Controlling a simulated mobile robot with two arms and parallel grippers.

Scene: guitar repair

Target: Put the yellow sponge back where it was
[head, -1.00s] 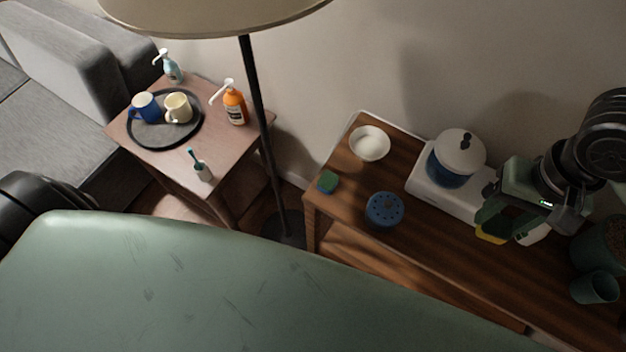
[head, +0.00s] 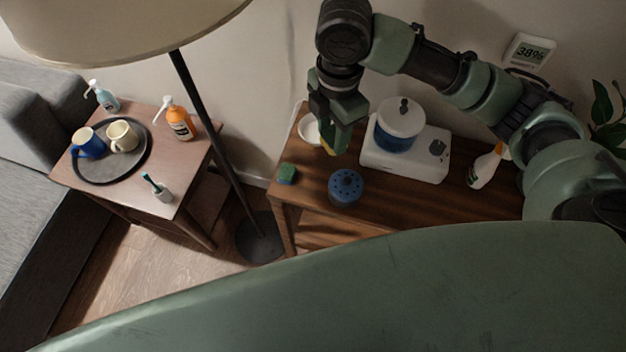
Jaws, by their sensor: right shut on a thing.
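The yellow sponge (head: 327,147) is in the jaws of my right gripper (head: 331,142), mostly hidden by the fingers. My right gripper is shut on it and points down over the far left part of the wooden sideboard (head: 400,207). It is just right of a white bowl (head: 307,131), which it partly covers in the picture. I cannot tell whether the sponge touches the sideboard. My left gripper is not in view.
A green and blue sponge (head: 287,173) and a blue holed pot (head: 346,187) stand along the front edge. A blue pot (head: 396,135) with a white lid sits on a white hotplate (head: 420,160). A spray bottle (head: 485,168) stands right. A lamp pole (head: 215,125) rises left.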

